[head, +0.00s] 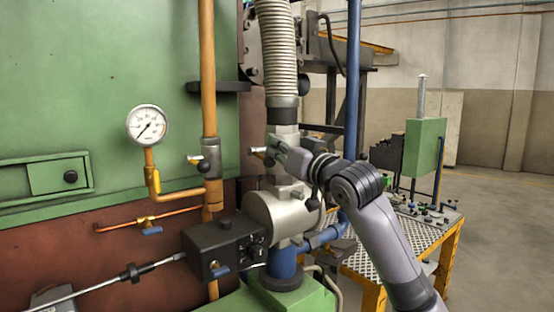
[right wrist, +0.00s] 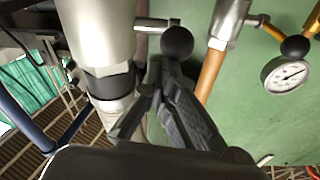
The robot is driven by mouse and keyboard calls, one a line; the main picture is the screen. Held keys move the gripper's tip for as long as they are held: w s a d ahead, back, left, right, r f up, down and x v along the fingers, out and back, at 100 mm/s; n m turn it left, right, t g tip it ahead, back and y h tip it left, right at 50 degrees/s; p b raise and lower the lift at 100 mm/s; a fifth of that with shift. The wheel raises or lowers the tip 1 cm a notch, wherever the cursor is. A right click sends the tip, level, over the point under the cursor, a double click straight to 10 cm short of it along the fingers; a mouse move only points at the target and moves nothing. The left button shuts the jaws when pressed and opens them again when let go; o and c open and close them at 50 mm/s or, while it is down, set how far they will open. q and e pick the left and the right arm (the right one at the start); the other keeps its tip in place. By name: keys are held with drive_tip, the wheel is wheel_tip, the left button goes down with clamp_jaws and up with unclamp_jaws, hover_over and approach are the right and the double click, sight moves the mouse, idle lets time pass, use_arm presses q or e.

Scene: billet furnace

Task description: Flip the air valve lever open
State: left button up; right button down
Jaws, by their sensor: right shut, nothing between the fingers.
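The air valve lever (right wrist: 152,22) is a short metal rod ending in a black ball knob (right wrist: 177,42). In the right wrist view it sticks out sideways from the light metal air pipe (right wrist: 98,35). In the head view the lever (head: 258,151) sits just left of my gripper, below the ribbed hose. My right gripper (head: 277,147) is shut and empty. In the right wrist view its dark fingertips (right wrist: 162,72) are just below the ball knob; I cannot tell whether they touch it. My left gripper is not in view.
A yellow pipe (head: 207,75) with a similar knobbed valve (head: 210,158) runs close on the left. A pressure gauge (head: 148,124), a black box (head: 222,247) and a blue pipe (head: 354,80) are nearby. A yellow-framed table (head: 447,262) stands to the right. The floor beyond is open.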

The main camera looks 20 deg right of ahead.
drive_tip(key=w+a+f+t+y+b, duration=0.1)
drive_tip(key=w+a+f+t+b, duration=0.1)
drive_tip(key=f+t+b, duration=0.4)
wheel_tip(320, 180, down, 4)
drive_tip(key=w+b, duration=0.1)
drive_tip(key=b, duration=0.6)
drive_tip(key=shift+w, duration=0.35)
drive_tip(key=shift+a, duration=0.15)
